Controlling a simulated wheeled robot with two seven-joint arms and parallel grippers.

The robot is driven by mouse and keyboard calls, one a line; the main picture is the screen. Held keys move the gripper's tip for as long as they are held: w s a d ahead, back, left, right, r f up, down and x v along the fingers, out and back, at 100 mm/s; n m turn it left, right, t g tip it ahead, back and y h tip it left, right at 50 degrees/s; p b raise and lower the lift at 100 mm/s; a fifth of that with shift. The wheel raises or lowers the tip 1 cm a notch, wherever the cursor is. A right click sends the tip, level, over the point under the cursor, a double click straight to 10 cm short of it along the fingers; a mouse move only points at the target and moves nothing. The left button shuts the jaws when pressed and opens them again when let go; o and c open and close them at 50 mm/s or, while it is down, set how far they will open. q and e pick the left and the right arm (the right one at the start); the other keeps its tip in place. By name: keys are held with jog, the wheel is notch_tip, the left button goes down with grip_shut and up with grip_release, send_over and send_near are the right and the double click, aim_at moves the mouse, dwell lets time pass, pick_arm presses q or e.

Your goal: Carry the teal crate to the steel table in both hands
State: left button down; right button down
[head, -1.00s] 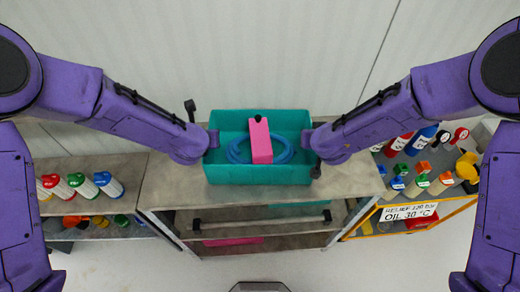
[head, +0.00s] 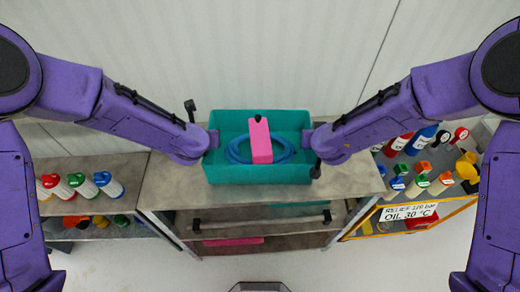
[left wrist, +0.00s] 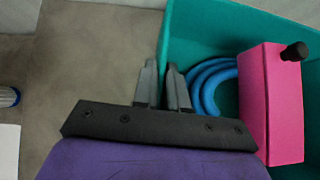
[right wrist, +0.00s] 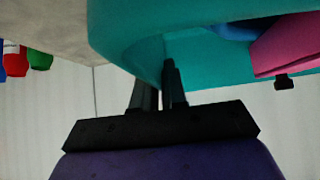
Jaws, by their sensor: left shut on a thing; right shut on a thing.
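The teal crate (head: 257,173) is upright over the grey top of a table (head: 168,190); I cannot tell whether it rests on it or hangs just above. Inside it are a pink block with a black knob (head: 260,141) and a blue coiled hose (head: 236,152). My left gripper (left wrist: 162,82) is shut on the crate's left end wall. My right gripper (right wrist: 159,82) is shut on its right end wall. The crate wall (left wrist: 180,30) shows between the left fingers, and the crate (right wrist: 140,45) also fills the top of the right wrist view.
A left shelf unit (head: 130,165) holds several bottles with coloured caps. A right shelf unit (head: 462,200) with a yellow frame carries bottles and a sign reading OIL 30 °C (head: 408,213). A pale wall (head: 270,50) stands behind. The table top is bare beside the crate.

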pick_arm(q)
jog(key=shift+w+r, duration=0.15)
jog(key=shift+r, duration=0.05)
pick_arm(e)
jog(key=shift+w+r, duration=0.15)
jog(key=shift+r, duration=0.05)
dwell(0.5)
